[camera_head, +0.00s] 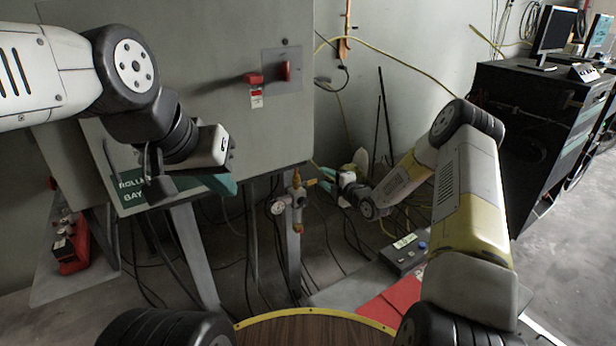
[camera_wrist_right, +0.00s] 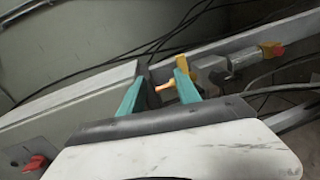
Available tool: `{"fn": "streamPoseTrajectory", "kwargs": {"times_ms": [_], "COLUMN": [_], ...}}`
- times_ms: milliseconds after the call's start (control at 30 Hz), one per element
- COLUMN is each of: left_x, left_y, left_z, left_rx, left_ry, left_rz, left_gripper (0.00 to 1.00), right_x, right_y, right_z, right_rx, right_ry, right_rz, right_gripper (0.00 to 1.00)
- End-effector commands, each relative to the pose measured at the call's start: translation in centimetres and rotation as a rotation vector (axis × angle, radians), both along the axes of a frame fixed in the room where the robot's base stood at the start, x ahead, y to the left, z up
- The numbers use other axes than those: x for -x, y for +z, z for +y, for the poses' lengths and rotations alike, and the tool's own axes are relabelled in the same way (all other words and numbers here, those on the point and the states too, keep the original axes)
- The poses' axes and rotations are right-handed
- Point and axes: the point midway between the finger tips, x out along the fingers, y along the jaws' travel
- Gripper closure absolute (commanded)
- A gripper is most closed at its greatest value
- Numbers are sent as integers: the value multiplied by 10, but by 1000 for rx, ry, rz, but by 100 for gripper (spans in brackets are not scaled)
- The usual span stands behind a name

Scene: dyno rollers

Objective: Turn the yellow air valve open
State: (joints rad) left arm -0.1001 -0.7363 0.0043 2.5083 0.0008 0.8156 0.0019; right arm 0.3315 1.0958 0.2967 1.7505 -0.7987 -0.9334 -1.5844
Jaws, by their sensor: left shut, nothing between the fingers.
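The yellow air valve (camera_head: 297,192) is on a post below the grey cabinet, with a round gauge (camera_head: 278,207) at its left. Its orange handle (camera_head: 310,182) sticks out to the right, toward my right gripper (camera_head: 322,178). In the right wrist view, the teal fingers of that gripper (camera_wrist_right: 158,82) stand apart. The orange handle (camera_wrist_right: 163,85) shows between them; I cannot tell whether either finger touches it. My left gripper (camera_head: 222,185) is shut and empty in front of the cabinet's lower part, away from the valve.
The grey cabinet (camera_head: 200,60) carries a red switch (camera_head: 284,71). A red and grey unit (camera_head: 72,245) stands at lower left. Black cables hang around the post. A control box (camera_head: 405,252) lies at lower right, and a black desk (camera_head: 540,125) with monitors stands at far right.

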Motion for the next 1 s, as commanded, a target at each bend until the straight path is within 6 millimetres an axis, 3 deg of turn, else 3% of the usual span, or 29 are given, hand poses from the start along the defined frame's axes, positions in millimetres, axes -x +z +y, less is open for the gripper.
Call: {"fn": "streamPoseTrajectory", "kwargs": {"times_ms": [33, 100, 267, 433, 800, 1000], "left_x": [-3, -6, -9, -9, -8, -8], "left_y": [-1, -1, -3, -3, -3, -3], "left_z": [0, 0, 0, 0, 0, 0], "left_rx": [0, 0, 0, 0, 0, 0], "left_ry": [0, 0, 0, 0, 0, 0], "left_rz": [5, 8, 13, 13, 13, 13], "left_gripper": [100, 100, 100, 100, 100, 100], "right_x": [0, 1, 5, -2, -48, -58], "right_y": [-19, -35, -54, -57, -57, -57], "right_z": [1, 5, 9, 15, 46, 53], "right_rx": [-5, -6, -7, -6, -7, -7], "right_ry": [5, 13, 20, 21, 20, 20], "right_rz": [-30, -82, -156, -176, -174, -171], "right_gripper": [61, 61, 61, 61, 61, 61]}}
